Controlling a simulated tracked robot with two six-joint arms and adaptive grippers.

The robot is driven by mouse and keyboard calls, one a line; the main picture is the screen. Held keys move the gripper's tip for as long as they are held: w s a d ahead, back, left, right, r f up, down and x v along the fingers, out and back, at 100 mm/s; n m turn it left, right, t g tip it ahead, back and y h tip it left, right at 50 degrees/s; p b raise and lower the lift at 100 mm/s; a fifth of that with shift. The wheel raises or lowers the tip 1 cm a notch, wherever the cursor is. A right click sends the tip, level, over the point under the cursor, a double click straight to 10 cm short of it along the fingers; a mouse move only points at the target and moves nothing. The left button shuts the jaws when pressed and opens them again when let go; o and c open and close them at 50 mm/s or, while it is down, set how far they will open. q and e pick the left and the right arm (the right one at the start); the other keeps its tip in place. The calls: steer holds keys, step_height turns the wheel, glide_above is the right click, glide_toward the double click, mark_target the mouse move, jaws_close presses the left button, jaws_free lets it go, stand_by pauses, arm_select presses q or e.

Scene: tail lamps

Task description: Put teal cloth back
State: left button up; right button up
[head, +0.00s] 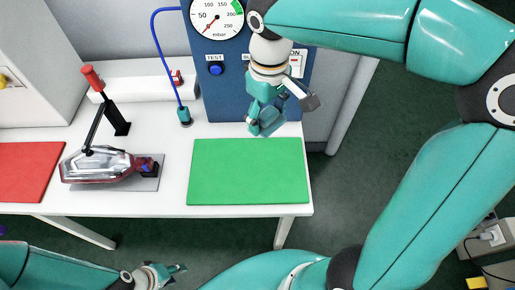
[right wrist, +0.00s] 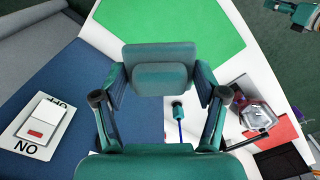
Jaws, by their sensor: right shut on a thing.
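My right gripper (head: 265,125) hangs near the front of the blue test panel, above the back edge of the green mat. It is shut on the teal cloth (right wrist: 160,75), which shows as a folded dark teal pad between the fingers in the right wrist view. In the head view the cloth (head: 271,124) is partly hidden by the gripper. My left gripper (head: 176,269) is low in the head view, in front of the table, away from the cloth. Its finger opening is too small to judge.
The green mat (head: 248,170) is bare. A tail lamp (head: 100,167) sits in a fixture on the left, beside a red-handled clamp (head: 93,78). A blue hose (head: 153,40) ends in a teal connector (head: 184,116). The panel (head: 225,100) stands behind; a red mat (head: 25,168) lies far left.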

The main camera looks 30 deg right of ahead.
steer(key=b, duration=0.1)
glide_above(265, 167)
step_height(265, 167, down, 15)
steer(key=shift+f, duration=2.3)
steer(key=shift+f+b, duration=0.1)
steer(key=shift+b, duration=0.3)
steer(key=o, duration=1.1)
steer(key=shift+r, duration=0.25)
step_height(265, 167, up, 12)
steer(key=shift+f+p, duration=0.1)
steer(key=shift+p, duration=0.55)
